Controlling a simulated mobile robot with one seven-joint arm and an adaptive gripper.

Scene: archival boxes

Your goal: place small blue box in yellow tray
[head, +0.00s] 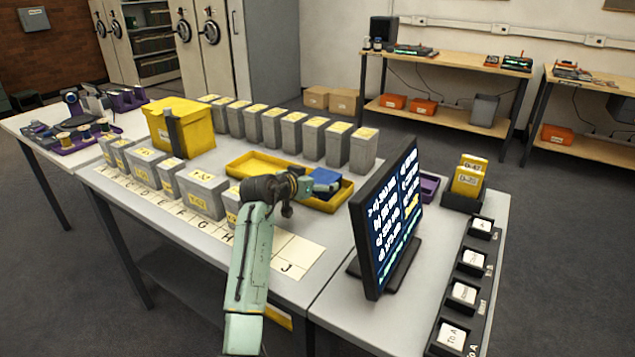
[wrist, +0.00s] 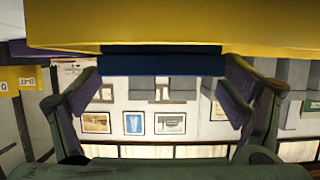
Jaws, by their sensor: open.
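The yellow tray (head: 262,156) lies on the table in the middle of the head view, and its yellow wall (wrist: 160,30) fills the top of the wrist view. The small blue box (head: 322,174) shows at the tray's right end, within its outline. Whether it rests on the tray floor is hidden. My gripper (head: 322,186) is at the tray's near right part, right beside the blue box. In the wrist view its fingers (wrist: 163,82) are spread wide, with the blue box (wrist: 160,64) just beyond the gap between them, against the yellow.
A black monitor (head: 385,220) stands close to the right of my gripper. A row of grey boxes (head: 272,128) stands behind the tray, and labelled grey boxes (head: 202,193) stand to the left. A yellow bin (head: 182,128) is at the back left. A lettered strip (head: 290,255) lies in front.

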